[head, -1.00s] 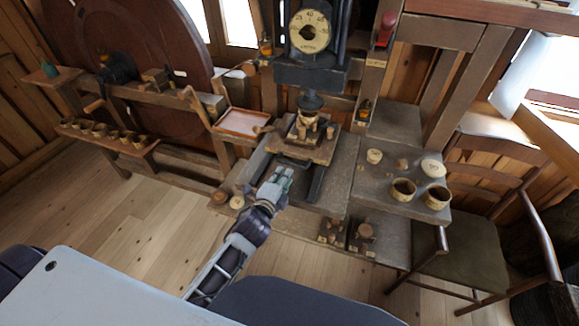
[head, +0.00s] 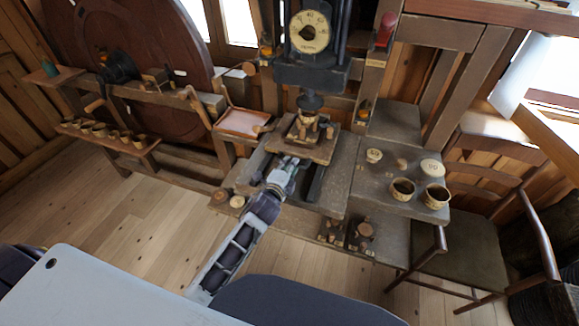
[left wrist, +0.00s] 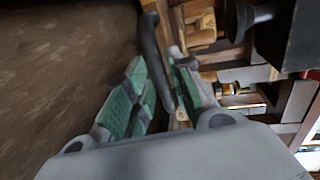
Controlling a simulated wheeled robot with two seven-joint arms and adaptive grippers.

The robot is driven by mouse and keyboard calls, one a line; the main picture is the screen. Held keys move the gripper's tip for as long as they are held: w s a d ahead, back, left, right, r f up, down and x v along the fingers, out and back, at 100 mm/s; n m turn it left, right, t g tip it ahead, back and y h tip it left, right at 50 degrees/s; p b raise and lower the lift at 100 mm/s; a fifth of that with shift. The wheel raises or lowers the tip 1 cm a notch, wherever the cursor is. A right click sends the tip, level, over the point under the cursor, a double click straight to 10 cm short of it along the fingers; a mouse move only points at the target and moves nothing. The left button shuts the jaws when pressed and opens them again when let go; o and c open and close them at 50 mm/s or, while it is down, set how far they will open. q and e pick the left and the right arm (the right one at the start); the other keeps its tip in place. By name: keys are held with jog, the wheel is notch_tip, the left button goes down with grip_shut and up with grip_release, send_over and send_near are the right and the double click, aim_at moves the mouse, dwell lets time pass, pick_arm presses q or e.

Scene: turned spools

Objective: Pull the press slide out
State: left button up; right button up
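The press slide (head: 322,150) is a flat wooden plate under the press (head: 311,75), with a small turned spool piece (head: 304,126) standing on it. My left gripper (head: 288,163) is at the slide's front left edge and hides part of it. In the left wrist view, a dark curved bar (left wrist: 154,50), which looks like the slide's handle, passes between the two green-padded fingers of the left gripper (left wrist: 158,75). The fingers stand apart, and I see no firm grip on the bar. My right gripper is not in view.
Cups (head: 402,189) and small pieces stand on the grey bench at right. A pink-lined tray (head: 242,122) is left of the press. Small dark blocks with wooden pegs (head: 362,233) sit on the low shelf. A chair (head: 455,225) stands at right; floor at left is clear.

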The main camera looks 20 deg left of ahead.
pick_arm(q)
grip_shut()
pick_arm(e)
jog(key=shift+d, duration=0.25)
pick_arm(q)
jog(key=shift+s+f, duration=0.1)
